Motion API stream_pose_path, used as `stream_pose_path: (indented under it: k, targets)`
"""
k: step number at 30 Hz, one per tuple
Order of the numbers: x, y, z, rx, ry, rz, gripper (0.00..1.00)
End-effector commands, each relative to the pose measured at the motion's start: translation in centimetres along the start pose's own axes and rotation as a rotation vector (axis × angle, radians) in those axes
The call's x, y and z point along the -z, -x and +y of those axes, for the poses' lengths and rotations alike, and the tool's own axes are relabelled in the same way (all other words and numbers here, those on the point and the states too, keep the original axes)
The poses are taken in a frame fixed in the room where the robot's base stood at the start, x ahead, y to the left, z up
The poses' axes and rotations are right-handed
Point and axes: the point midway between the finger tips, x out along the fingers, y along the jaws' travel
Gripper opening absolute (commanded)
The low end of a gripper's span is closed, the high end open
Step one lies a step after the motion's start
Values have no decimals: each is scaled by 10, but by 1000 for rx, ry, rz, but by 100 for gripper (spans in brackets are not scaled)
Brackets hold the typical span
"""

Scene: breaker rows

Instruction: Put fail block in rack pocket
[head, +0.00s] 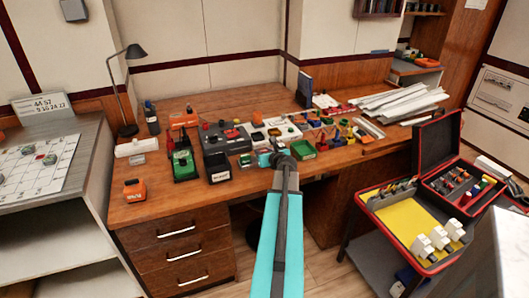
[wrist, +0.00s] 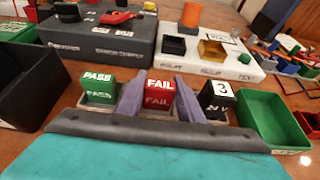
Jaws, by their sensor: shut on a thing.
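In the wrist view, the red FAIL block (wrist: 159,86) stands upright between the two purple-grey fingers of my gripper (wrist: 159,98), which is shut on it. The block is over the middle of a low pale rack (wrist: 97,99). A green PASS block (wrist: 98,84) sits in the rack to the left, and a black block with a white label marked 3 (wrist: 217,98) sits to the right. The FAIL block's top is about level with them. Its foot is hidden, so I cannot tell how deep it sits in the pocket. In the head view, my gripper (head: 280,160) covers the block.
A green open bin (wrist: 270,120) stands right of the rack, with a red bin (wrist: 309,124) beyond. A black bin (wrist: 30,90) is to the left. A dark grey box (wrist: 100,40) and a white box (wrist: 210,58) stand behind. The desk's front left is mostly clear.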

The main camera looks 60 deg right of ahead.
Motion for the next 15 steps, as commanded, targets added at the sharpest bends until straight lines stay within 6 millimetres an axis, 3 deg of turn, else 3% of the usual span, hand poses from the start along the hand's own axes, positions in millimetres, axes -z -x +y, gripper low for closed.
stream_pose_path:
  k: [1,2,5,15]
  targets:
    - [2,-1,0,0,0,0,12]
    - [1,-1,0,0,0,0,37]
    - [1,0,0,0,0,0,53]
    - [0,0,0,0,0,0,53]
